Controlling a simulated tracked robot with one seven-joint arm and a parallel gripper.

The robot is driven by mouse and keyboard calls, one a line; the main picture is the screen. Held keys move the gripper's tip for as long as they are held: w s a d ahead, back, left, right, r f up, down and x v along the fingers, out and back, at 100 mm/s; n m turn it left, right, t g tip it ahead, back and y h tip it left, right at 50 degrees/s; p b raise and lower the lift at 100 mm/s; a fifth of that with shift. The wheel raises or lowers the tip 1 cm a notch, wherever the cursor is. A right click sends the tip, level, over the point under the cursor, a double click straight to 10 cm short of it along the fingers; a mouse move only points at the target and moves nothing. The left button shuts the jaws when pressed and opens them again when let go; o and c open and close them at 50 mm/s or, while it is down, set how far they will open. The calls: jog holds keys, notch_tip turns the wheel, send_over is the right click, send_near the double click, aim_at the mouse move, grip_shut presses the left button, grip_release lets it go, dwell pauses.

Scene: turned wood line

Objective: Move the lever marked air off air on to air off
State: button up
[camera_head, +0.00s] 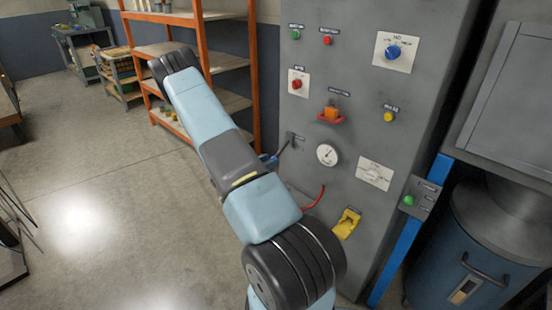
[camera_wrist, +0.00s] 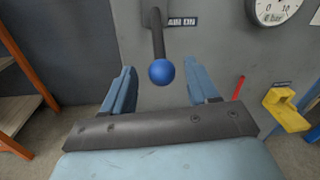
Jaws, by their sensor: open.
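The air lever has a dark stem and a blue ball knob (camera_wrist: 161,71) in the wrist view. The knob hangs downward. My gripper (camera_wrist: 159,70) is open, one finger on each side of the knob in the picture, with gaps to both; contact is not seen. In the head view my gripper (camera_head: 270,160) is beside the grey panel (camera_head: 350,100) at the lever, partly hidden by my arm. The "air off" label is not readable.
A round gauge (camera_head: 328,155) sits right of the lever. Knobs and buttons, including a blue knob (camera_head: 393,52), are higher up. Orange shelving (camera_head: 204,40) stands left of the panel.

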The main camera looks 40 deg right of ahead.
aim_at(276, 157)
jog(key=shift+d, duration=2.25)
jog(key=shift+c, duration=0.3)
grip_shut()
